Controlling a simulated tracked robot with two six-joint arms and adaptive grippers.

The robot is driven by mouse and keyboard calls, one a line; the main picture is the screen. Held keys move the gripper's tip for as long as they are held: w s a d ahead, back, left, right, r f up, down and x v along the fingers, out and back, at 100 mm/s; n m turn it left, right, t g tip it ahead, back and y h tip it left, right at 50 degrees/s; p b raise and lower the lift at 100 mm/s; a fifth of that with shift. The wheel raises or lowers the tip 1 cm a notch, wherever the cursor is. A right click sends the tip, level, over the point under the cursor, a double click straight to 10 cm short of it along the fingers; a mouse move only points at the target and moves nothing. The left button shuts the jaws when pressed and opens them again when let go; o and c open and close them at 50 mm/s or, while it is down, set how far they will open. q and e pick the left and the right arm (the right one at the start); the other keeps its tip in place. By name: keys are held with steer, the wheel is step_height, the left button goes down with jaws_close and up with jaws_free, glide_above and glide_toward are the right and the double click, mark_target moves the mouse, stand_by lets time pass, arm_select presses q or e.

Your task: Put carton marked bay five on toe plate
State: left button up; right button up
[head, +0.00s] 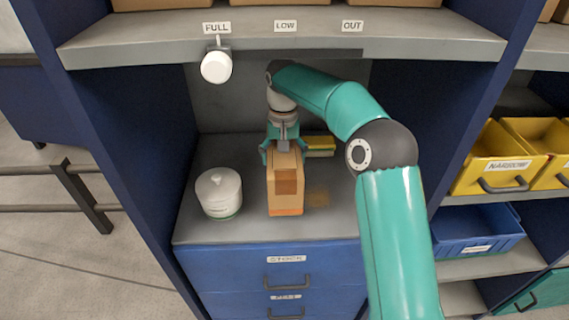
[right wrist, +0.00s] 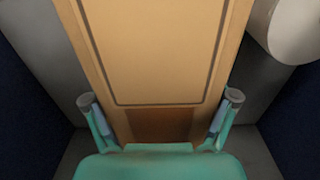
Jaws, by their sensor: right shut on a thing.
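A tan carton (head: 284,198) with a brown patch and an orange lower edge stands upright on the grey shelf top above the blue drawers. My right gripper (head: 284,153) reaches it from above and behind, one finger on each side, shut on it. In the right wrist view the carton (right wrist: 152,55) fills the middle between the two fingers of the gripper (right wrist: 161,98). No bay five mark is readable on it. I cannot make out a toe plate in either view. My left gripper is not in view.
A white lidded pot (head: 218,193) stands left of the carton. A yellow block (head: 320,146) lies behind it. Blue uprights close both sides. Yellow bins (head: 500,155) and a blue bin (head: 478,232) sit at right.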

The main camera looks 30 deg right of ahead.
steer(key=shift+f, duration=1.7)
steer(key=shift+s+f, duration=0.1)
steer(key=shift+f, duration=0.05)
steer(key=o, duration=1.4)
